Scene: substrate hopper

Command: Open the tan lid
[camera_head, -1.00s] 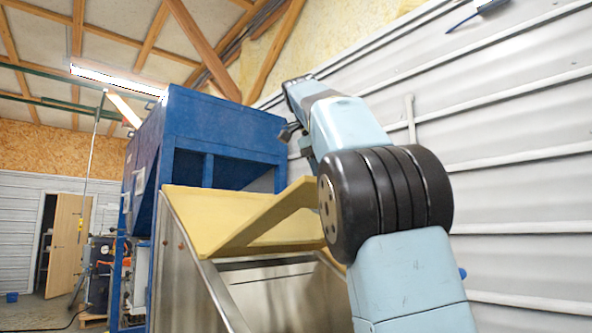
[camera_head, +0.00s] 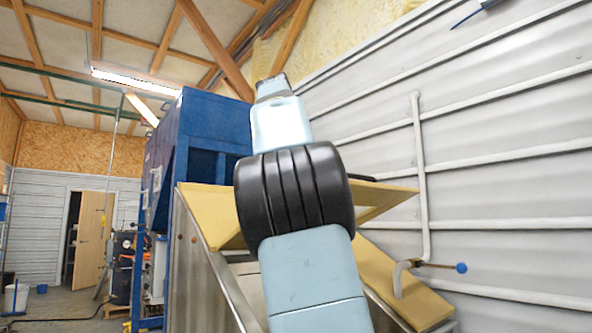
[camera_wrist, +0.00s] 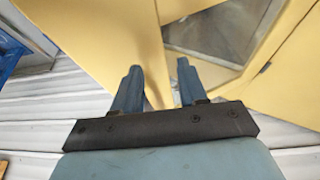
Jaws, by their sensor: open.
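The tan lid (camera_head: 212,207) is on top of the metal hopper (camera_head: 190,270), partly hidden behind my arm. Its right part (camera_head: 388,197) stands out above a sloping tan rim, with a gap between them. In the wrist view, tan panels (camera_wrist: 110,35) fill much of the upper picture, around an opening onto grey metal. My gripper (camera_wrist: 157,78) is open, its two fingers apart, with a tan edge showing between and beyond them. I cannot tell whether the fingers touch it. In the head view my arm hides the gripper.
A blue steel frame (camera_head: 200,130) stands behind the hopper on the left. A ribbed white wall (camera_head: 510,180) runs close along the right, with a pipe (camera_head: 420,170) and a blue-knobbed valve (camera_head: 461,268). Open floor shows at far left.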

